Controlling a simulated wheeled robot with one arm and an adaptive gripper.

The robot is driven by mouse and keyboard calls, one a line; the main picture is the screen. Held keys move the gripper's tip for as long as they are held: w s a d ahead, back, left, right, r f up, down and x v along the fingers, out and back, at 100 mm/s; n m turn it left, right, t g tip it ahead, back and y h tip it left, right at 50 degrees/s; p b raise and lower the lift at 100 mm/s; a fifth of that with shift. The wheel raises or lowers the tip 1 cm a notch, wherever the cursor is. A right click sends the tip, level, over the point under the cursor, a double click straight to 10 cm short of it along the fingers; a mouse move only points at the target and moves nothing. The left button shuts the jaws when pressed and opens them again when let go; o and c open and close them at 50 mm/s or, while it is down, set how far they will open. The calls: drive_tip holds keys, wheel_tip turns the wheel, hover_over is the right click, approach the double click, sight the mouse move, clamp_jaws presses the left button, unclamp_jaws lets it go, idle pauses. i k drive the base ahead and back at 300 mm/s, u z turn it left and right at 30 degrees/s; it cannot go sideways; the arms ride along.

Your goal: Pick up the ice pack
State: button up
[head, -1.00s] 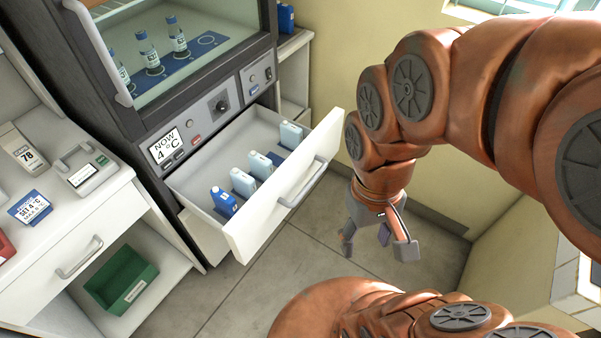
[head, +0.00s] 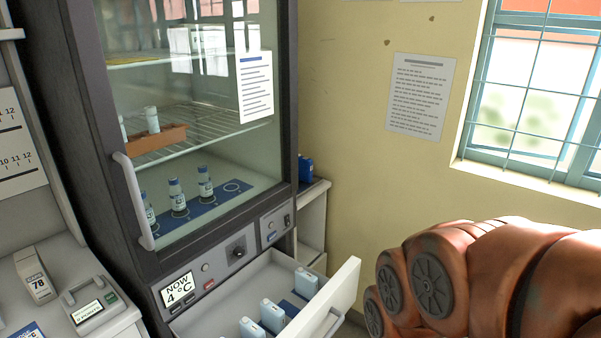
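A darker blue pack (head: 306,170) stands on the side shelf right of the cabinet. I cannot tell which of these is the ice pack meant. My gripper is out of view; only my arm shows at lower right.
The open drawer (head: 345,290) juts out at the bottom. The glass-fronted cabinet (head: 215,130) holds several vials behind its closed door; its display reads 4 °C. A bench with a timer (head: 35,275) and a carry-handled box (head: 90,308) stands at left. A window is at right.

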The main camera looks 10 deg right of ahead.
sight(306, 164)
drive_tip(key=z, duration=1.2)
drive_tip(key=i, duration=2.1)
drive_tip(key=u, duration=2.7)
